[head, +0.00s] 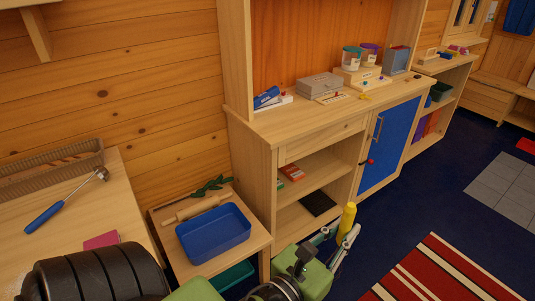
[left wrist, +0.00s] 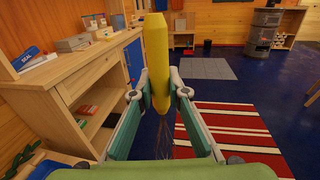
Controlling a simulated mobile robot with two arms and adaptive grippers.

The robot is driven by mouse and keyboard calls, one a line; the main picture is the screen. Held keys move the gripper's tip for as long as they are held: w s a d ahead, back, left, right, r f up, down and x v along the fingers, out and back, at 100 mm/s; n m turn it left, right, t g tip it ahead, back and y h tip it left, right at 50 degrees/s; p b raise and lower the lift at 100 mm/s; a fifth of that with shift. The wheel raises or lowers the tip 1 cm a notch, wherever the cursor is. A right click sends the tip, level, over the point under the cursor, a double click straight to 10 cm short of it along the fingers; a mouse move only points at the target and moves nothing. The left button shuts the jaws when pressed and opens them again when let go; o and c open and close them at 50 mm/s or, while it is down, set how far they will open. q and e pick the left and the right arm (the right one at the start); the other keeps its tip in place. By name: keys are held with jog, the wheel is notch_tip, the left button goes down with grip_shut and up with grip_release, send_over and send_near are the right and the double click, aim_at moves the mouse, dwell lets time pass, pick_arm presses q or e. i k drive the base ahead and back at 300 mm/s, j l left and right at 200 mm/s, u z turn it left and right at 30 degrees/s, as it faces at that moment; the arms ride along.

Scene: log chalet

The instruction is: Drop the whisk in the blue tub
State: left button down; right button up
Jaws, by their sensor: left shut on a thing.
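The whisk has a yellow handle (head: 348,217), and thin wires show below the handle (left wrist: 158,65) in the left wrist view. My left gripper (head: 339,236) is shut on the whisk's handle and holds it upright in the air in front of the cabinet. The blue tub (head: 213,232) stands on a low wooden table, left of the gripper in the head view, and looks empty. The gripper and whisk are apart from the tub. In the head view the whisk's lower part is hidden behind the gripper. My right gripper is not in view.
A rolling pin (head: 192,211) and a green plant sprig (head: 208,186) lie behind the tub. A teal bin (head: 233,277) sits below. The wooden cabinet (head: 266,164) rises beside the low table. A hammer (head: 62,202) lies on the left table. A red striped rug (head: 447,273) covers open floor.

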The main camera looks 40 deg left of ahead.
aim_at(212, 236)
jog(key=i+l+u, duration=0.1)
jog(key=i+u, duration=0.35)
jog(key=i+l+u, duration=0.3)
jog(key=i+u, duration=0.15)
jog(key=i, duration=0.15)
jog(key=i+u, duration=0.2)
jog(key=u, duration=0.25)
jog(key=i+u, duration=0.2)
jog(key=u, duration=0.25)
jog(key=i+l+u, duration=0.15)
jog(key=u, duration=0.3)
jog(key=i+l+u, duration=0.2)
jog(key=u, duration=0.25)
